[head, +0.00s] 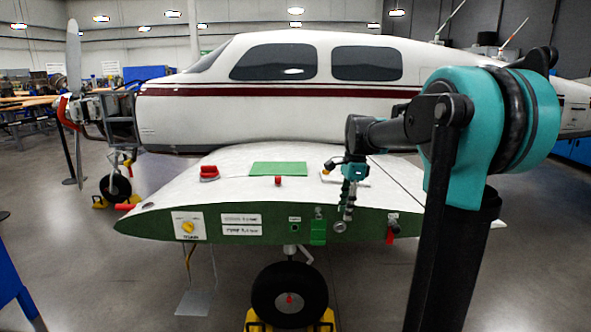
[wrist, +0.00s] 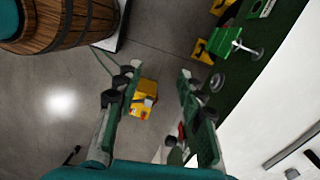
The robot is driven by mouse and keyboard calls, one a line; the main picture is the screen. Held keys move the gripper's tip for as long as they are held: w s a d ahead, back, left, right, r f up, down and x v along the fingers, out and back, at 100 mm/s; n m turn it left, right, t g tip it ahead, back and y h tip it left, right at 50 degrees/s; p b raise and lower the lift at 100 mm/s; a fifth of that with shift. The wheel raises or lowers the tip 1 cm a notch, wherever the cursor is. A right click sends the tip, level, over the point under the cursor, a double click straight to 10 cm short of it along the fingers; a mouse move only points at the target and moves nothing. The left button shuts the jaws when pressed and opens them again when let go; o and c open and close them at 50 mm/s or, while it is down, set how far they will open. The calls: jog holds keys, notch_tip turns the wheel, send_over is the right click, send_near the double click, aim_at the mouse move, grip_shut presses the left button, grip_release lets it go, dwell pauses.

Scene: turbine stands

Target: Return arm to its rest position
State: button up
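My gripper (head: 347,208) hangs from my teal and black arm in the head view, in front of the wing's green edge panel (head: 265,224). In the wrist view my gripper's two fingers (wrist: 158,76) are spread apart with nothing held between them. The floor and a yellow object (wrist: 145,100) show in the gap, farther off. The arm is bent over toward the wing (head: 230,168), with its forearm reaching left from the teal joint. Whether the fingers touch the panel cannot be told from the head view.
The panel carries a yellow knob (head: 187,227), a green block (head: 318,232) and a red part (head: 391,228). A red object (head: 209,173) and a green mat (head: 278,169) lie on the wing. A wheel (head: 289,294) stands below. A wooden barrel (wrist: 68,22) shows in the wrist view.

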jog(key=s+d+f+n+t, duration=0.2)
jog(key=s+f+n, duration=0.6)
jog(key=s+f, duration=0.2)
jog(key=s+d+f+n+t+h, duration=0.1)
jog(key=s+f+n+t, duration=0.2)
jog(key=s+f+n, duration=0.5)
jog(key=s+f, duration=0.2)
jog(key=s, duration=0.1)
jog(key=shift+s+d+n, duration=0.2)
jog(key=shift+d+n, duration=0.1)
jog(key=shift+d, duration=0.05)
